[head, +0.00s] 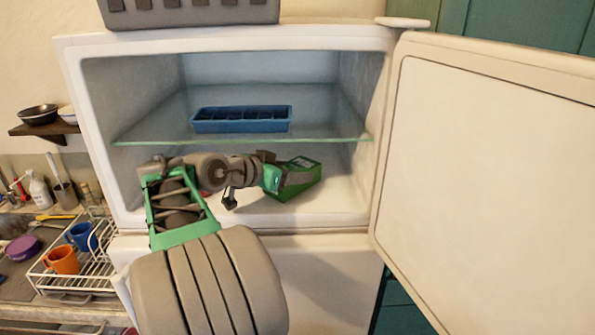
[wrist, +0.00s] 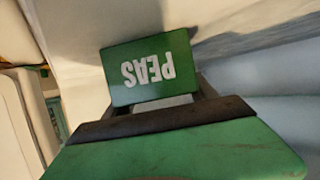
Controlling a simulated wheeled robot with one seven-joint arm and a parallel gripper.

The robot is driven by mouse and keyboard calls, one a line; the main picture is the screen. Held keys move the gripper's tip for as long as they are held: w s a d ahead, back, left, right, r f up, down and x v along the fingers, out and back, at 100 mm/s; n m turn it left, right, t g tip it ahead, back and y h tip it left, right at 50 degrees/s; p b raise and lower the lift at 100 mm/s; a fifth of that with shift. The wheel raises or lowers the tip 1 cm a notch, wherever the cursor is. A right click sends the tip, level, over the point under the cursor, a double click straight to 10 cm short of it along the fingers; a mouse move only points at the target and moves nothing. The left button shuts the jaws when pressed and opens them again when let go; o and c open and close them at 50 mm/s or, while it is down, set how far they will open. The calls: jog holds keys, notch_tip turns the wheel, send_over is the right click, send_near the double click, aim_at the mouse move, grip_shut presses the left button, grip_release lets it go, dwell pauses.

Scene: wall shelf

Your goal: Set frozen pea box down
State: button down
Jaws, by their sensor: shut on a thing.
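The frozen pea box (head: 303,178) is green and sits inside the open freezer compartment, below the glass shelf and right of its middle. In the wrist view the box (wrist: 150,68) shows the word PEAS upside down, just beyond the gripper's dark jaws. My gripper (head: 282,176) reaches in from the left and is shut on the box. The box looks tilted in the head view and lies at or close above the white compartment floor (head: 335,205); I cannot tell whether it touches. The fingertips are partly hidden by the box.
A glass shelf (head: 165,126) with a blue ice tray (head: 242,126) on it is right above my arm. The freezer door (head: 480,170) stands open on the right. A dish rack (head: 98,262) with mugs stands at the left. The compartment floor has free room right of the box.

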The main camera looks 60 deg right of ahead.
jog(key=shift+r, duration=0.15)
jog(key=shift+s+d, duration=0.1)
jog(key=shift+s, duration=0.15)
jog(key=shift+s+d+f, duration=0.15)
jog(key=shift+f, duration=0.1)
jog(key=shift+c, duration=1.4)
grip_release()
